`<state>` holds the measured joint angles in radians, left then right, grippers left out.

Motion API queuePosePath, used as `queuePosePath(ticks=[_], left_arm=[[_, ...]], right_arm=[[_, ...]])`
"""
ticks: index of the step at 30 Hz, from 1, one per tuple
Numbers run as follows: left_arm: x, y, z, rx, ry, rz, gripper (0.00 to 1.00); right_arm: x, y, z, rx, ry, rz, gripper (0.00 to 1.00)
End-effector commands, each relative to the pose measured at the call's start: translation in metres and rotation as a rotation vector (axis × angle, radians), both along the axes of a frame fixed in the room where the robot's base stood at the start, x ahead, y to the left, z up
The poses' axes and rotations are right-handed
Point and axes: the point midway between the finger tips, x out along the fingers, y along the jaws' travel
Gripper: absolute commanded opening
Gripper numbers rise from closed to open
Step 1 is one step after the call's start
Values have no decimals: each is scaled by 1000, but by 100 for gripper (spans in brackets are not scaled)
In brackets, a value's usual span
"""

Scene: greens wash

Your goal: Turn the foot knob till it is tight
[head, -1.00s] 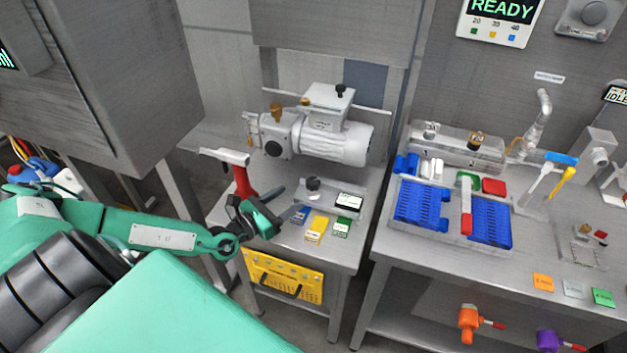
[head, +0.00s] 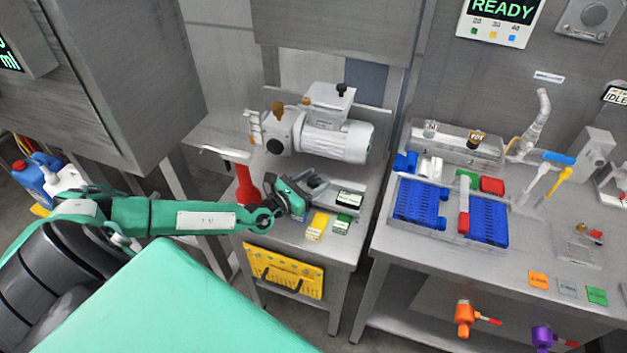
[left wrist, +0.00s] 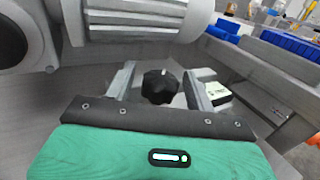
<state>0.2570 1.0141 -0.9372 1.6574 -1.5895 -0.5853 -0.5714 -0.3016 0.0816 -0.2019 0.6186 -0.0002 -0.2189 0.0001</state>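The foot knob (left wrist: 160,87) is a black, lobed knob with a pale mark on top, below the pump in the left wrist view. My left gripper (left wrist: 157,70) is open, with one grey finger on each side of the knob. A gap shows between the knob and each finger, so neither clearly touches it. In the head view my left gripper (head: 317,185) is at the small bench in front of the pump (head: 330,135) and largely hides the knob. My right gripper is not in view.
The pump body hangs just behind the knob.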

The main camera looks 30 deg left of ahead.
Motion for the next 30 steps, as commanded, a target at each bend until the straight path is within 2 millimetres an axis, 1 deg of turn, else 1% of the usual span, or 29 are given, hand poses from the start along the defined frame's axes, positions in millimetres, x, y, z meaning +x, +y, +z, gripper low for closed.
queuePosePath(ticks=[1, 3, 6, 10, 13, 18, 21, 25, 30], left_arm=[[0, 0, 0, 0, 0, 0, 44], [0, 0, 0, 0, 0, 0, 30], [0, 0, 0, 0, 0, 0, 13], [0, 0, 1, -2, 0, 7, 14], [0, -2, 4, -6, -3, 39, 13], [-1, -3, 6, -8, -1, 149, 14], [0, -3, 6, -8, -1, 221, 14], [0, -2, 5, -7, -3, 309, 14], [0, -2, 3, -5, -2, 382, 14]], right_arm=[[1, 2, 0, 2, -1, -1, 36], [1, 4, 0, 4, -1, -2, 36], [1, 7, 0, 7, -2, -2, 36], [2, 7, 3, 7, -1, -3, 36], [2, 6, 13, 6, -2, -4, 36], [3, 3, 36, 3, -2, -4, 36], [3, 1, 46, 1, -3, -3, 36], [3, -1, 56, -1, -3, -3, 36], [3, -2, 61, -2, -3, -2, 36]])
